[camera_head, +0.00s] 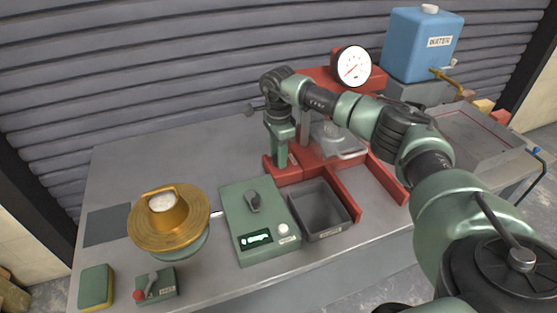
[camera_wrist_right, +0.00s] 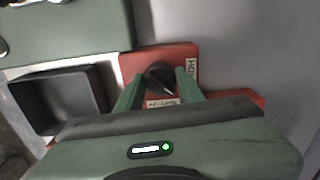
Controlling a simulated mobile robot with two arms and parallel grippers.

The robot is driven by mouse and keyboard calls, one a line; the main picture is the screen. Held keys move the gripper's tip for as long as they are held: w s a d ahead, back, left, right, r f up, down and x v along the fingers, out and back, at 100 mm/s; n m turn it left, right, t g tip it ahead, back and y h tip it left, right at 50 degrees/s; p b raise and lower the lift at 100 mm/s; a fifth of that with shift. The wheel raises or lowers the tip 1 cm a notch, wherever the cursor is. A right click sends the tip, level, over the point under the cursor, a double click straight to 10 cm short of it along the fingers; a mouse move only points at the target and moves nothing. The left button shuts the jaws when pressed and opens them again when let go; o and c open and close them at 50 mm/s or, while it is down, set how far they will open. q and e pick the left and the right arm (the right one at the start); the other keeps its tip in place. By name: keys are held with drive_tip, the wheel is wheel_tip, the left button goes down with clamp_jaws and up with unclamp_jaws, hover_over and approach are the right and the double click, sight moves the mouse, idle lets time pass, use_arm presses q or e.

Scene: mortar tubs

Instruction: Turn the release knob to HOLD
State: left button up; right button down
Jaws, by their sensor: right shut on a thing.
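The release knob (camera_wrist_right: 158,76) is a dark round knob on the red base, between the green fingers of my right gripper (camera_wrist_right: 158,88) in the right wrist view. A light pointer mark shows on its lower right side. A label reading HO... (camera_wrist_right: 191,66) is on the red base to its right, and a second label (camera_wrist_right: 162,103) below it is too small to read. In the head view my right gripper (camera_head: 281,160) points down at the left end of the red base (camera_head: 318,168) and hides the knob. It is shut on the knob. My left gripper is out of view.
A dark grey bin (camera_head: 322,212) and a green scale box (camera_head: 262,240) stand in front of the red base. A brass-coloured pan (camera_head: 140,231) is at the left. A dial gauge (camera_head: 352,66) and a blue water tank (camera_head: 418,50) stand behind. The back left of the table is clear.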

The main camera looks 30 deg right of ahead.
drive_tip(key=n+b, duration=0.2)
drive_tip(key=n, duration=0.2)
drive_tip(key=shift+n, duration=0.3)
drive_tip(key=shift+r+n+b, duration=0.1)
drive_tip(key=shift+n+b, duration=0.35)
drive_tip(key=shift+n, duration=1.35)
drive_tip(key=c, duration=0.9)
unclamp_jaws()
wheel_tip(320, 180, up, 8)
drive_tip(key=shift+f+b, duration=0.15)
drive_tip(key=shift+b, duration=0.55)
